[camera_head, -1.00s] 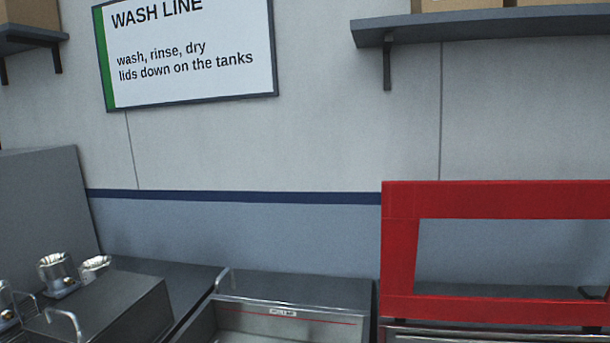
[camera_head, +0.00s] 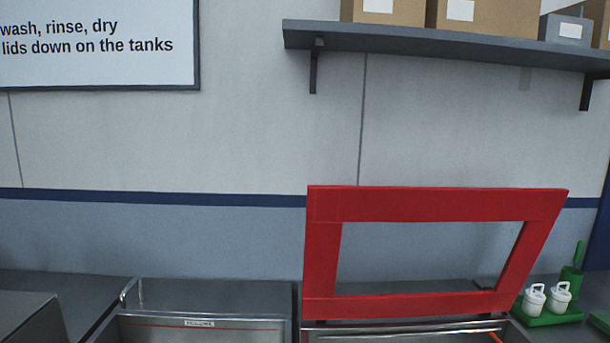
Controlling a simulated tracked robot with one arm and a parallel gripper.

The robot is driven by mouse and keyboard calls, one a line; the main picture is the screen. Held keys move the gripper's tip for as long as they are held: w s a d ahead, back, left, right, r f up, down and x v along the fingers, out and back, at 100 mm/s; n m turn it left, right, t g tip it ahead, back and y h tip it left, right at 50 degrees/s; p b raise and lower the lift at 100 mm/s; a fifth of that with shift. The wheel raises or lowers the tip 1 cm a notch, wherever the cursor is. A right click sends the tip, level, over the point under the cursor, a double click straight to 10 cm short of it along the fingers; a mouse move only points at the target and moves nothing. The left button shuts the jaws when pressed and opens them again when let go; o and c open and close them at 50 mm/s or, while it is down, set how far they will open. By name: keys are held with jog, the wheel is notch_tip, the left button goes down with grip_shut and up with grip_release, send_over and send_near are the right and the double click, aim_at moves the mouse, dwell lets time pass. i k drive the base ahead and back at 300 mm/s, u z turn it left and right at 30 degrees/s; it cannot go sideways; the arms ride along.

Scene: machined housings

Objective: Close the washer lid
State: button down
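The washer lid (camera_head: 430,203) is a red rectangular frame with an open or see-through middle. It stands raised, nearly upright, at the back of a metal tank (camera_head: 405,327) at the lower right of the middle. The tank's front is cut off by the bottom of the view. Something orange shows inside the tank at its right end. My gripper is not in view.
Left of the washer is an open steel basin (camera_head: 200,323) with a raised handle. White bottles stand on a green tray (camera_head: 550,317) at the right. A shelf (camera_head: 450,42) with boxes is above. A wash line sign (camera_head: 95,45) hangs on the wall.

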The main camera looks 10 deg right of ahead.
aim_at(328, 207)
jog(key=i, duration=0.9)
jog(key=z, duration=0.1)
